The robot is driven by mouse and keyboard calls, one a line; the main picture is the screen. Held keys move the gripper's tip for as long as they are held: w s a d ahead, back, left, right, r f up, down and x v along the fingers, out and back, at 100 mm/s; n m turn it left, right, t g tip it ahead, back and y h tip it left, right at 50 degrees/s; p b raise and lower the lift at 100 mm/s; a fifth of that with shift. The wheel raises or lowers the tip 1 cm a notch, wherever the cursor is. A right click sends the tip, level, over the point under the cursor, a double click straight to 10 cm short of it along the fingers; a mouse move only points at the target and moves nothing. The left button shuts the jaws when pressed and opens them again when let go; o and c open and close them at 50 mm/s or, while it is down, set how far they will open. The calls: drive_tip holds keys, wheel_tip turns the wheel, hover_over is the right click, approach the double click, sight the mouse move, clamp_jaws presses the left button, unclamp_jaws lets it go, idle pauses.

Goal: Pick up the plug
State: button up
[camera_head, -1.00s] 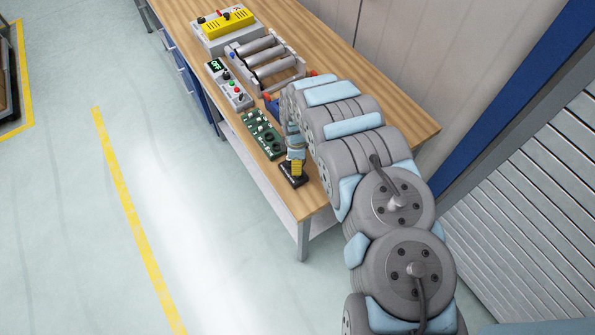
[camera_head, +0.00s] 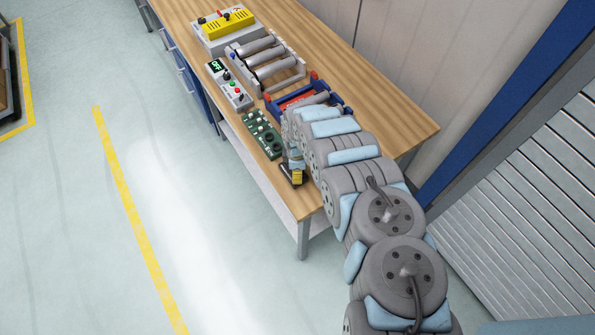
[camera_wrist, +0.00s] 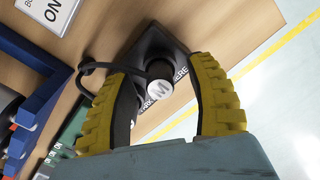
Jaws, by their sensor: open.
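The plug (camera_wrist: 158,91) shows in the wrist view as a dark cylinder with a white round end marked with an M. A black cable curves from it to the left. It is by a black square stand (camera_wrist: 155,52), with partly covered white lettering beside it. My gripper (camera_wrist: 162,76) is open, with one yellow-padded finger on each side of the plug. I cannot tell whether either finger touches it. In the head view my gripper (camera_head: 296,174) is low over the near end of the bench, and the plug is hidden there.
On the wooden bench (camera_head: 385,112) are a green circuit board (camera_head: 262,136), a grey control box with an OFF display (camera_head: 230,86), a rack of metal cylinders (camera_head: 268,60) and a blue-and-red tray (camera_head: 290,100). The bench's front edge is close to my gripper.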

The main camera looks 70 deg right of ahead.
clamp_jaws()
idle(0.5)
